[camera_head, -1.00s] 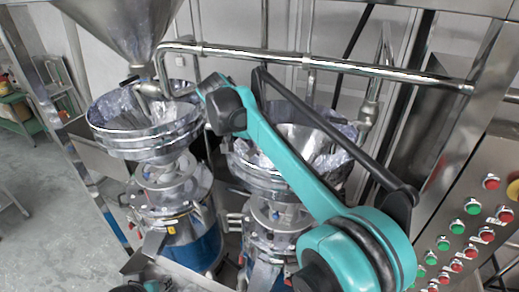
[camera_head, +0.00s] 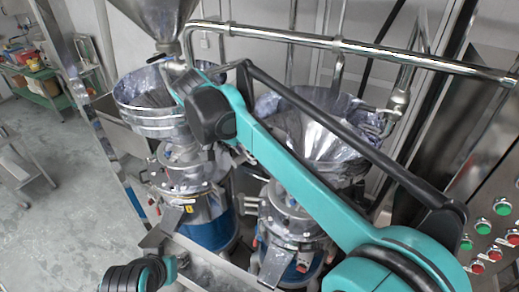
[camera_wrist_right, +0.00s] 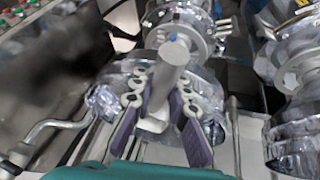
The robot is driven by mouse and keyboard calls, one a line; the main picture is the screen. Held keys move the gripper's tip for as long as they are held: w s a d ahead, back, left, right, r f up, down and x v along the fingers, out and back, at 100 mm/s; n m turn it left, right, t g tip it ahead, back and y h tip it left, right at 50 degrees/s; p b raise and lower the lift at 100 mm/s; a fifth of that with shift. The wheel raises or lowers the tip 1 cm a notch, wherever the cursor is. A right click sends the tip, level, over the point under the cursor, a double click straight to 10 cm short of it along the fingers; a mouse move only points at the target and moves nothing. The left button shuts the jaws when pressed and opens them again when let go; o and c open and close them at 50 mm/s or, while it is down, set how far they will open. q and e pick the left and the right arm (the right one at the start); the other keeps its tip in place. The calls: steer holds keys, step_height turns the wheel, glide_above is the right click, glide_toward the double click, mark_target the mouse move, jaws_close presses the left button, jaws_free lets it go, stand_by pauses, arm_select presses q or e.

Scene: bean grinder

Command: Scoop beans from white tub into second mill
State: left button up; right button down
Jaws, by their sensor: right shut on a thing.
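My right gripper (camera_wrist_right: 158,98) shows in the right wrist view, its purple-padded fingers shut on a grey cylindrical handle-like piece (camera_wrist_right: 170,68). Its far end, with a blue dot, lies in front of a mill. In the head view my right arm crosses from the lower right towards the left mill, and I cannot make out its fingers. The second mill, with a wide metal bowl (camera_head: 345,165), stands behind this arm, partly hidden. I cannot make out the white tub or any beans. A piece of my left arm shows at the bottom left; its gripper is out of frame.
Another mill with a steel bowl (camera_head: 150,118) stands at the left under a metal funnel (camera_head: 150,15). A steel pipe (camera_head: 350,47) runs across above both mills. A button panel (camera_head: 490,235) is at the right. Grey floor (camera_head: 60,190) is open at the left.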

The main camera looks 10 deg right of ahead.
steer(key=s+a, duration=0.4)
steer(key=a, duration=0.1)
steer(key=shift+s, duration=0.25)
stand_by(0.4)
